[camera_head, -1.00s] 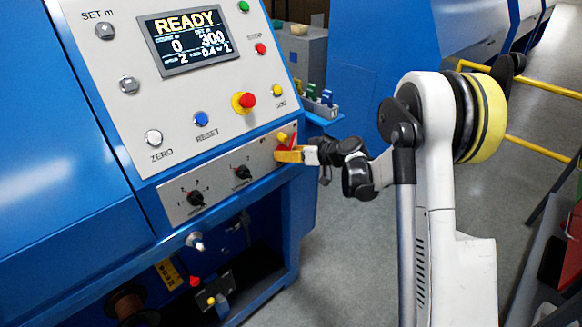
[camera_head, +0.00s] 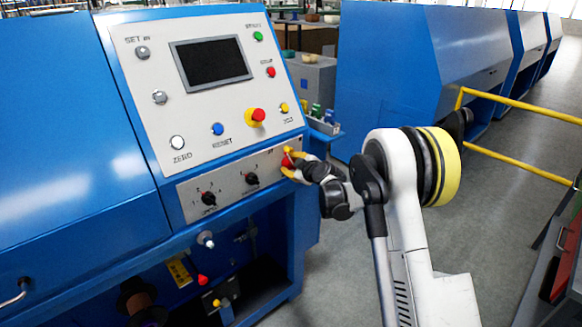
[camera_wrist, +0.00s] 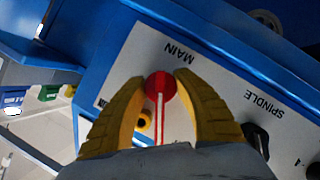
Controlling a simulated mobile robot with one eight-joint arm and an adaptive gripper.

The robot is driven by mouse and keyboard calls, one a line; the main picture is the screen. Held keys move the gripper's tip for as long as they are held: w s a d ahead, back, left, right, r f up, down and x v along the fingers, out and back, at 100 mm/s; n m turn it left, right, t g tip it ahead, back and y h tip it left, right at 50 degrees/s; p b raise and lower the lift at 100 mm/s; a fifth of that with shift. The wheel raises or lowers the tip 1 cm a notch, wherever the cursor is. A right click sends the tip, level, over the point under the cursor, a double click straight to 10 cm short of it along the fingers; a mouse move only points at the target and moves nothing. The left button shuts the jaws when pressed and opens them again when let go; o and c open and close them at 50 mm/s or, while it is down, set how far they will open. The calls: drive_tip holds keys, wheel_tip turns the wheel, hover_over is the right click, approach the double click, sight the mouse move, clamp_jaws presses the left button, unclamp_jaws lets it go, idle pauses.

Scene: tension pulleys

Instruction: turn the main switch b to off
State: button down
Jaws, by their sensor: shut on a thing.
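The main switch (camera_wrist: 161,88) is a red knob with a white line, beside the word MAIN on the light control panel. In the wrist view my gripper (camera_wrist: 163,82) has its two yellow fingers on either side of this knob, shut on it. In the head view the red switch (camera_head: 286,163) sits at the right end of the lower panel, partly covered by my gripper (camera_head: 291,158). The display (camera_head: 212,63) above is dark.
A black spindle knob (camera_wrist: 256,138) is close beside the fingers. A red-on-yellow button (camera_head: 257,117) and several small buttons sit on the upper panel. Blue machines (camera_head: 430,70) stand behind. Yellow rails (camera_head: 510,108) border the open floor at right.

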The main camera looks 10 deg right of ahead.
drive_tip(key=shift+w+r+n+t+h, duration=0.1)
drive_tip(key=shift+n+t+h, duration=0.25)
drive_tip(key=shift+n, duration=0.25)
idle(0.3)
drive_tip(key=c, duration=0.9)
unclamp_jaws()
drive_tip(key=v, duration=1.2)
